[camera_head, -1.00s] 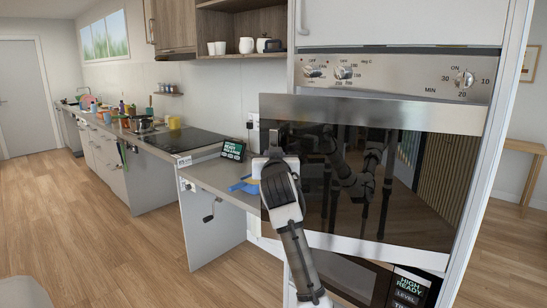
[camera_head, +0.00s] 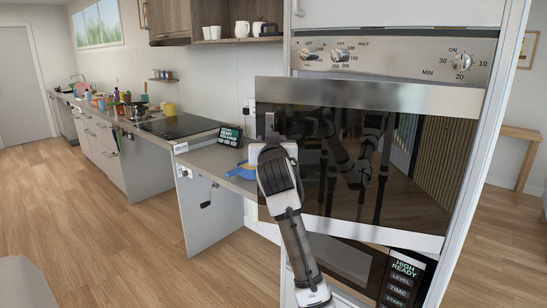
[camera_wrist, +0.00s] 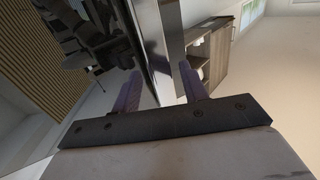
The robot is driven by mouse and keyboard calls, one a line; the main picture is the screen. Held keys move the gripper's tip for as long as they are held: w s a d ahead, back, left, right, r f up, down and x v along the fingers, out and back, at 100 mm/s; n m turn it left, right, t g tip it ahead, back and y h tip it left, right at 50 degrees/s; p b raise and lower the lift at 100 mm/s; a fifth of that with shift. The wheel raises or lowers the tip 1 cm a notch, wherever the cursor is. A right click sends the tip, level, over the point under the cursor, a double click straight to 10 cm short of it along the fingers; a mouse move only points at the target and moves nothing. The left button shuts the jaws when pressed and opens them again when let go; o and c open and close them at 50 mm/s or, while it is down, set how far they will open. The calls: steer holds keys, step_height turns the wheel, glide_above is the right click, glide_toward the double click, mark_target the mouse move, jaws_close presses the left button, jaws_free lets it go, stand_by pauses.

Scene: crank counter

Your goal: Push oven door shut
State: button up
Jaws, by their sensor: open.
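The oven door (camera_head: 410,165) is a dark glass panel with a steel top strip and a bottom trim. It stands slightly ajar, with its left edge out past the oven body and its right side close to the frame. My gripper (camera_head: 272,148) is at the door's left edge, about mid-height. In the wrist view, the open fingers of my gripper (camera_wrist: 160,82) lie on either side of the door's edge (camera_wrist: 158,45), with the glass on the left. I cannot tell whether a finger touches the door. In the head view the fingertips are mostly hidden.
The oven control panel (camera_head: 395,58) with knobs is above the door, and a microwave (camera_head: 350,262) is below. Open wooden floor (camera_head: 110,235) lies front left.

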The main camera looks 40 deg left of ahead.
steer(key=b+v, duration=0.3)
steer(key=v, duration=0.9)
stand_by(0.5)
